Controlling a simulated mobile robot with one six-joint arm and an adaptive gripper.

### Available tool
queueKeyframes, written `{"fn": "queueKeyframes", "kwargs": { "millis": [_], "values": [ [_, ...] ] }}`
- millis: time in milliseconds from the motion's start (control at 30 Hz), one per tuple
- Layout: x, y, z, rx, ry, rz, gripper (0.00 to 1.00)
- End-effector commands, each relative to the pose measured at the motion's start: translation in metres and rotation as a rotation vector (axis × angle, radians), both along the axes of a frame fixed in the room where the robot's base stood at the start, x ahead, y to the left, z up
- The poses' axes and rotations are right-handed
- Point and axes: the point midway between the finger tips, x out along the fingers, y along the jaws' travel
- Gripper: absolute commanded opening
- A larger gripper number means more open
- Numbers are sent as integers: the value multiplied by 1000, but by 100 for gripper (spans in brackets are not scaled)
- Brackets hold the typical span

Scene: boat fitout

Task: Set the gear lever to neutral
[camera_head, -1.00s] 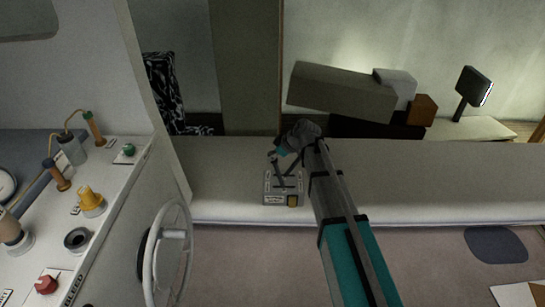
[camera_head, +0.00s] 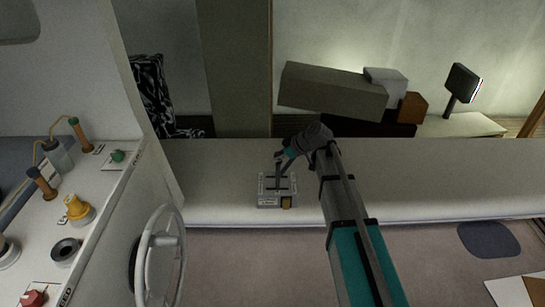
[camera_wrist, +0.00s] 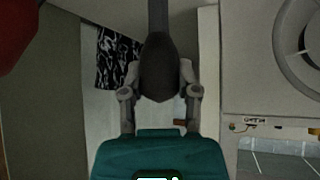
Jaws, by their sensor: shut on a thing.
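The gear lever (camera_head: 278,172) rises from a small grey box (camera_head: 268,203) on the pale bench and stands close to upright in the head view. The box has a yellowish patch on its front. My gripper (camera_head: 284,156) is at the top of the lever, coming in from the right. In the wrist view, the lever's dark rounded knob (camera_wrist: 160,68) sits between the two fingers of my gripper (camera_wrist: 159,80), which is shut on it. The lever's shaft runs up out of the picture there. Marks on the box are too small to read.
A white steering wheel (camera_head: 158,258) stands left of the box, beside a console (camera_head: 95,190) with knobs and small levers. Boxes (camera_head: 335,92) and a dark screen (camera_head: 463,84) are behind the bench. The bench right of my arm is clear.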

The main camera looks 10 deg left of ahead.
Motion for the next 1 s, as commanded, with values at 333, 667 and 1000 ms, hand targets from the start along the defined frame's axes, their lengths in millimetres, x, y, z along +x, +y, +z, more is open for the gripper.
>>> {"fn": "queueKeyframes", "kwargs": {
  "millis": [333, 667, 1000],
  "values": [
    [-4, 1, -2, -7, 4, 8, 58],
    [-3, 2, -1, -4, 2, 7, 75],
    [-4, 0, -1, -6, 7, 0, 75]
  ]
}}
